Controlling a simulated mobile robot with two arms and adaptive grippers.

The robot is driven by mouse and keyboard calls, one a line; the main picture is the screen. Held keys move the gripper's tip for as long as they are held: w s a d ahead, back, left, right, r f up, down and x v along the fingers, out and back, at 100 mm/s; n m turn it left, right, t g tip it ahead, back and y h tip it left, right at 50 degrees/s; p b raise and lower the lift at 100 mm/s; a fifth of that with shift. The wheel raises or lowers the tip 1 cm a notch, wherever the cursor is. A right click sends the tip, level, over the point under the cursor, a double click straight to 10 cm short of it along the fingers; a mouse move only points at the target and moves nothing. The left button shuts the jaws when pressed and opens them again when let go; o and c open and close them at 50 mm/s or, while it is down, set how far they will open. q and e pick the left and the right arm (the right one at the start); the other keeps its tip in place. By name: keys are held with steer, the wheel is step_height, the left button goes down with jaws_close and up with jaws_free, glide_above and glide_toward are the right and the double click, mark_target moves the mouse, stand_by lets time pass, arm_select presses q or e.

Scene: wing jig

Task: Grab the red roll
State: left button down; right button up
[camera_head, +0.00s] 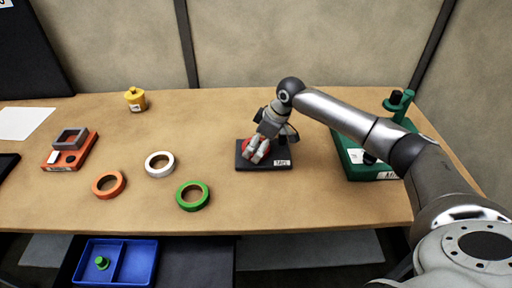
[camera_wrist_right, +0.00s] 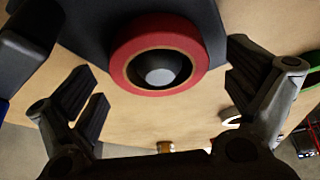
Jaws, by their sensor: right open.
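The red roll (camera_head: 248,146) is on a dark labelled holder (camera_head: 282,163) on the table, partly hidden behind my right gripper in the head view. In the right wrist view the red roll (camera_wrist_right: 122,57) shows as a red ring around a dark hub with a grey centre. My right gripper (camera_head: 257,154) is at the roll in the head view. In the wrist view its fingers (camera_wrist_right: 165,88) are spread, one on each side of the roll, with gaps between. It holds nothing. My left gripper is not in view.
Orange (camera_head: 109,184), white (camera_head: 159,164) and green (camera_head: 192,195) rolls lie left of the holder. A yellow container (camera_head: 135,99) stands behind them. A green fixture (camera_head: 357,163) stands to the right. A blue divided bin (camera_head: 137,262) sits below the table's front edge.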

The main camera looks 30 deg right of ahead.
steer(key=shift+w+f, duration=0.15)
steer(key=shift+f, duration=0.15)
steer(key=c, duration=1.1)
